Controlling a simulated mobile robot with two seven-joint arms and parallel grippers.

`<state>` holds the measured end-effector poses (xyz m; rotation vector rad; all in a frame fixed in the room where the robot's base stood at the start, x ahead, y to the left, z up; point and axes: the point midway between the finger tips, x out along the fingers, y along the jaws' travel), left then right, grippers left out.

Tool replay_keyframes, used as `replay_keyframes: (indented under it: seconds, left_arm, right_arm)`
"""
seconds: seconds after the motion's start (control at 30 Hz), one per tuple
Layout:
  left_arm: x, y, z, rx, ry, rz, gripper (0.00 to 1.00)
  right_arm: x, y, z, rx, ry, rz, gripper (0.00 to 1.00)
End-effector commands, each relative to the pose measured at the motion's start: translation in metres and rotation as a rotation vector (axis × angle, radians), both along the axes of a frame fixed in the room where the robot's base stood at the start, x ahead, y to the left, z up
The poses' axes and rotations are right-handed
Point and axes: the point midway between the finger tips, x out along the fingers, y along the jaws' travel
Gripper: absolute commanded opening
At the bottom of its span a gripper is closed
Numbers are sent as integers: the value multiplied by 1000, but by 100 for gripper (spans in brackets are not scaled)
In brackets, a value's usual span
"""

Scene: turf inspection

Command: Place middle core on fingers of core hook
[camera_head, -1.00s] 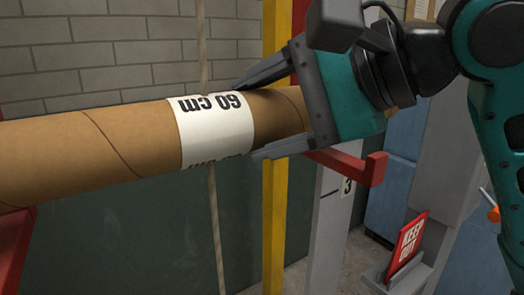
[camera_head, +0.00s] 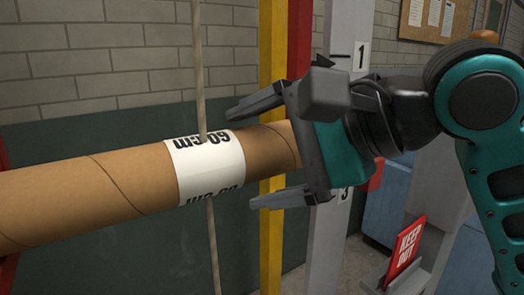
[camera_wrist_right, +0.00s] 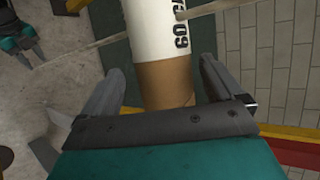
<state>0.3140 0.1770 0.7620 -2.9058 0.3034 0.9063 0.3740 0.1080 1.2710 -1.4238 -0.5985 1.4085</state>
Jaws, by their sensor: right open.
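The core is a brown cardboard tube (camera_head: 95,195) with a white "60 cm" label, rising slightly to the right across the head view. My right gripper (camera_head: 245,157) is open at its right end, one finger above and one below, with gaps showing. In the right wrist view the core (camera_wrist_right: 165,85) lies between the spread fingers (camera_wrist_right: 160,68). A red hook finger (camera_head: 376,176) shows partly behind my right gripper. Another red piece (camera_head: 8,272) is under the core at the left edge. Contact between core and hook at the right is hidden. A small teal and dark gripper, apparently my left, shows in the right wrist view (camera_wrist_right: 20,32).
Yellow (camera_head: 271,240) and red (camera_head: 299,40) posts and a grey numbered post (camera_head: 328,240) stand near my right gripper. A red "KEEP OUT" sign (camera_head: 404,250) stands at lower right, before blue cabinets.

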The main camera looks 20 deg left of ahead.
Motion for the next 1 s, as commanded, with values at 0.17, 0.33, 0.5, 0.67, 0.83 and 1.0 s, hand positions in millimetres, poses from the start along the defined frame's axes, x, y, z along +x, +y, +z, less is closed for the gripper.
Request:
replay_keyframes:
  seconds: [0.17, 0.33, 0.5, 0.67, 0.83, 1.0]
  left_arm:
    - [2, 0, 1, 0, -3, 1, 43]
    - [3, 0, 2, 0, -5, 2, 43]
    - [3, 0, 3, 0, -5, 2, 43]
    - [2, 0, 5, 0, -5, 2, 43]
    - [2, 0, 5, 0, -5, 2, 43]
    - [2, 0, 5, 0, -4, 2, 43]
  right_arm:
    - [0, 0, 2, 0, -1, 0, 94]
    - [-3, -16, 10, 1, -2, -3, 94]
    - [-10, -48, 26, 1, -5, -4, 94]
    - [-16, -77, 40, 0, -4, -4, 94]
    - [-21, -98, 50, 0, -3, -3, 94]
    - [-24, -105, 54, 0, -2, -2, 94]
